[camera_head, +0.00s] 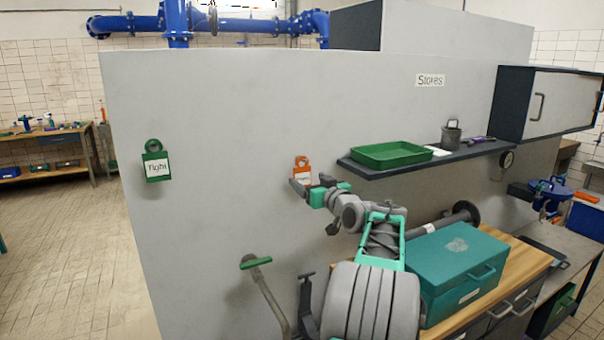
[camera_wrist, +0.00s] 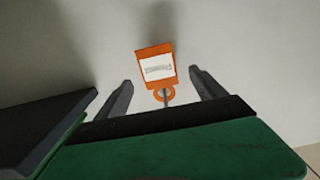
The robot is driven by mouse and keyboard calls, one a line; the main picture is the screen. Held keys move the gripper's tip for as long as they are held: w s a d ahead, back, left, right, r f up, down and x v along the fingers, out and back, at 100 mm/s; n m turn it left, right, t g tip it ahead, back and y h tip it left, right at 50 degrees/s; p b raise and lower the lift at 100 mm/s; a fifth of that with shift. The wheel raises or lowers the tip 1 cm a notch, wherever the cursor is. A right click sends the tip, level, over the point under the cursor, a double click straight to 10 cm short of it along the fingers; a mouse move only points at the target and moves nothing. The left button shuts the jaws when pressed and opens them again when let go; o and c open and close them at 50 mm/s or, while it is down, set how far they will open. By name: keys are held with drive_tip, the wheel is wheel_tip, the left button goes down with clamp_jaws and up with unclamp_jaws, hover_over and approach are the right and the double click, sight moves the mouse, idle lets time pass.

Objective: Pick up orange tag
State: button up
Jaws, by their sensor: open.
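The orange tag (camera_head: 302,168) hangs on the grey wall in the head view, left of the shelf. It has a white label with writing too small to read, and a ring at its top. It also shows in the wrist view (camera_wrist: 156,63), upside down, with its ring (camera_wrist: 165,95) between the finger ends. My gripper (camera_head: 308,190) reaches up to the tag from the lower right and covers its lower part in the head view. In the wrist view my gripper (camera_wrist: 158,88) is open, one finger on each side of the ring, with gaps visible.
A green tag (camera_head: 156,163) hangs on the wall at left. A dark shelf (camera_head: 465,152) at right holds a green tray (camera_head: 390,155) and a grey pot (camera_head: 451,135). A teal toolbox (camera_head: 455,270) stands on the bench below. The wall between the two tags is clear.

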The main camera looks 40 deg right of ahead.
sight(303, 175)
drive_tip(key=p+x, duration=0.1)
drive_tip(key=x, duration=0.2)
drive_tip(key=shift+w+d+r, duration=0.1)
drive_tip(key=shift+w+d, duration=0.05)
drive_tip(key=shift+w, duration=0.15)
drive_tip(key=shift+s, duration=0.1)
drive_tip(key=c, duration=1.4)
drive_tip(key=shift+c, duration=0.2)
